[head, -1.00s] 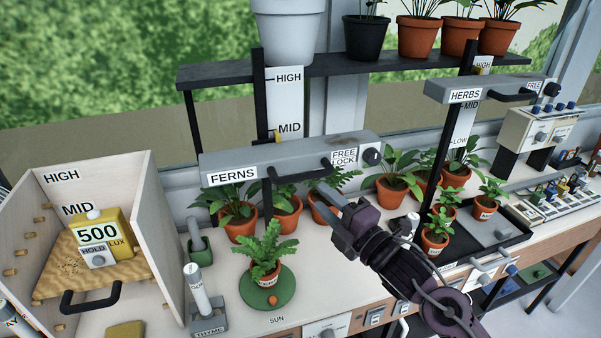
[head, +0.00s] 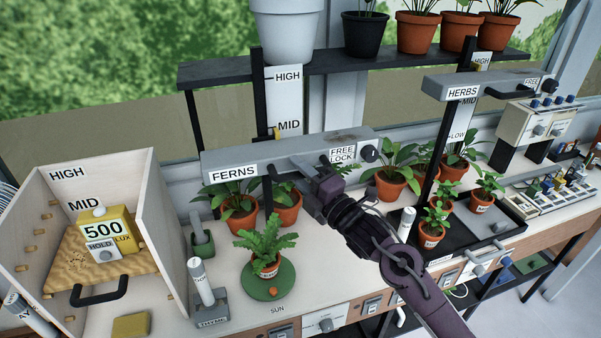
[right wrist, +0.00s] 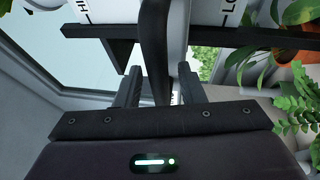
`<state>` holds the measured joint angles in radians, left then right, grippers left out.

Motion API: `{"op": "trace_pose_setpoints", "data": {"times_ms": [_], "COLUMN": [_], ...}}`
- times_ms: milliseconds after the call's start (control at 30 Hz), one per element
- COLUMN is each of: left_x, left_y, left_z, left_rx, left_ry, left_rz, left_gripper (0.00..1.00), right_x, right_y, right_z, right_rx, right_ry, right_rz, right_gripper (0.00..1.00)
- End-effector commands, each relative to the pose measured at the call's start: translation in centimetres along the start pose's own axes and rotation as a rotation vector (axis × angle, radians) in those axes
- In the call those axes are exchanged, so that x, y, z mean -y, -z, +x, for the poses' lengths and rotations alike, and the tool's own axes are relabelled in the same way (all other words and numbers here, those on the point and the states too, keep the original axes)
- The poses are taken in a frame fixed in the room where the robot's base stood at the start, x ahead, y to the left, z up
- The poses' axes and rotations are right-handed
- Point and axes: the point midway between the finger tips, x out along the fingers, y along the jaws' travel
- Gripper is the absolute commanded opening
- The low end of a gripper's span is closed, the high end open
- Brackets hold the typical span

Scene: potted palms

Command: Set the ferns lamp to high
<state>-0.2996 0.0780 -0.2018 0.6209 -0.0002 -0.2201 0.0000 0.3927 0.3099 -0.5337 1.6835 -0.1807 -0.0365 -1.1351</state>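The ferns lamp (head: 250,160) is a long grey bar labelled FERNS. It sits on a black post beside a white scale (head: 286,100), with its yellow marker (head: 277,133) near MID, below HIGH. A FREE/LOCK knob (head: 369,154) is at its right end; its setting is too small to read. My right gripper (head: 303,166) is at the lamp's front handle and hides much of it. In the right wrist view, the fingers (right wrist: 160,88) stand apart on either side of a dark bar (right wrist: 155,40), apparently the handle, with a gap on the right. My left gripper is out of view.
A potted fern (head: 266,245) on a green disc and a grey THYME stand (head: 208,305) are below the lamp. More pots stand behind. The herbs lamp (head: 480,88) is at right. A shelf (head: 225,75) with pots is above; a wooden box (head: 150,200) is at left.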

Motion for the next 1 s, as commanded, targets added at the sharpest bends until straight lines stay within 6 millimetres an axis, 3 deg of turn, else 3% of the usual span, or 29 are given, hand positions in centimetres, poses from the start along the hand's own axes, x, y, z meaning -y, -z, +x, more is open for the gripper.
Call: {"op": "trace_pose_setpoints", "data": {"times_ms": [33,267,567,1000], "left_x": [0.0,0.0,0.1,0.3], "left_y": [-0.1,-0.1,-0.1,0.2], "left_z": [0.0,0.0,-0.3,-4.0], "left_rx": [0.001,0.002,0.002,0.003], "left_ry": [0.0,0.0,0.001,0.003], "left_rz": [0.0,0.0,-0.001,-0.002], "left_gripper": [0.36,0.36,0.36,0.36], "right_x": [0.0,0.0,-0.6,-11.3], "right_y": [0.0,0.0,-0.1,-0.9], "right_z": [0.0,0.0,0.1,1.9], "right_rx": [0.0,0.0,0.0,0.001], "right_ry": [0.0,0.0,-0.001,-0.007], "right_rz": [0.0,0.001,0.0,-0.003], "right_gripper": [0.29,0.0,0.0,0.0]}}
